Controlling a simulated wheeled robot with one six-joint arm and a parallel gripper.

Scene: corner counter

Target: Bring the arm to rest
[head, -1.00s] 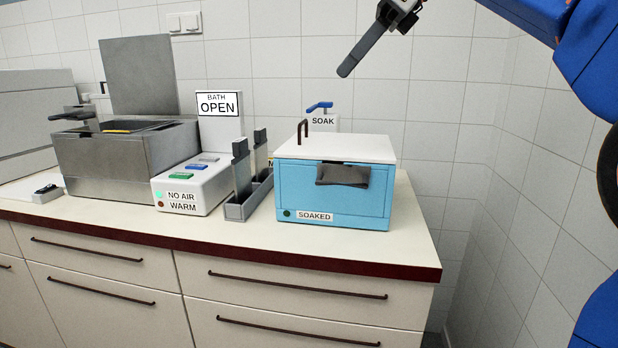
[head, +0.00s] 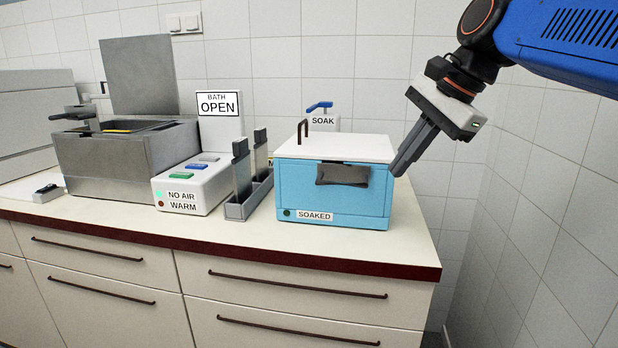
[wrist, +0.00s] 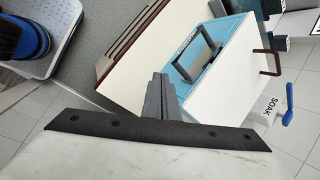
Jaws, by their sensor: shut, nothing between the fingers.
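My gripper (head: 402,168) is shut and empty. In the head view its fingers point down and to the left, at the right side of the light blue box; I cannot tell whether they touch it. In the wrist view the shut fingers (wrist: 157,95) show in front of the counter and the box. My blue arm comes in from the upper right.
A "SOAK" dispenser (head: 322,121) stands behind.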

